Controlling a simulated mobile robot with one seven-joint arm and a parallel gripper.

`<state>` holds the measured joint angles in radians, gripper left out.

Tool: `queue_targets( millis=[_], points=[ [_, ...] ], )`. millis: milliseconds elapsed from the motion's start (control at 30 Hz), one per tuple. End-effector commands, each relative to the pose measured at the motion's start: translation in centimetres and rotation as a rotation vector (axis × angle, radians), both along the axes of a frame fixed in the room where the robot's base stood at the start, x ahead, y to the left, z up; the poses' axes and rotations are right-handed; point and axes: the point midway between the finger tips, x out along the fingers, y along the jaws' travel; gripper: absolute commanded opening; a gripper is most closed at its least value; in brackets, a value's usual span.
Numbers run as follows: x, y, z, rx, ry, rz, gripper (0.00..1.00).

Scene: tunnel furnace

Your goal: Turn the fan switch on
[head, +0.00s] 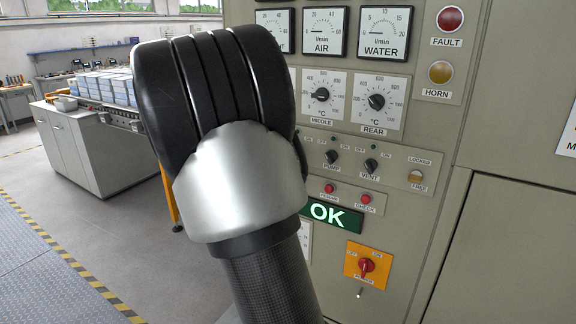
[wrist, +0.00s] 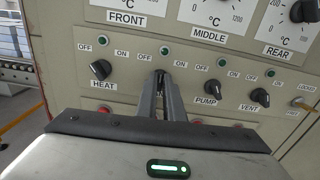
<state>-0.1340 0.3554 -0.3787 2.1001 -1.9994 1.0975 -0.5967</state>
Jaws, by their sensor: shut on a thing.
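In the wrist view my gripper (wrist: 165,92) points into the switch row of the grey panel, with its two narrow fingers close together. They are shut on the dark knob of the fan switch (wrist: 160,75), second from the left, between the heat knob (wrist: 101,69) and the pump knob (wrist: 212,87). OFF is printed to the upper left and ON to the right. A small green lamp (wrist: 165,50) sits above; I cannot tell whether it is lit. The fingers cover most of the knob, so its angle is unclear, and its name label is hidden. In the head view my arm hides both.
The vent knob (wrist: 260,97) is further right in the same row. Dials labelled middle (head: 322,94) and rear (head: 377,101) sit above. A lit OK sign (head: 332,214) and a red switch on an orange plate (head: 367,265) are lower down. A workbench (head: 90,150) stands left.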

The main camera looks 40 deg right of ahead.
Motion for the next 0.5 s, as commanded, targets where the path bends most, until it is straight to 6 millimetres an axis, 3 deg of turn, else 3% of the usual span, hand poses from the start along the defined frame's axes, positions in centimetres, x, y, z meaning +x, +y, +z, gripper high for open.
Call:
queue_targets(
  millis=[33,500],
  points=[
    [-0.03,0.0,-0.7,0.018,-0.047,0.0,0.0],
    [-0.21,-0.07,-0.65,0.174,-0.423,0.0,0.0]
  ],
)
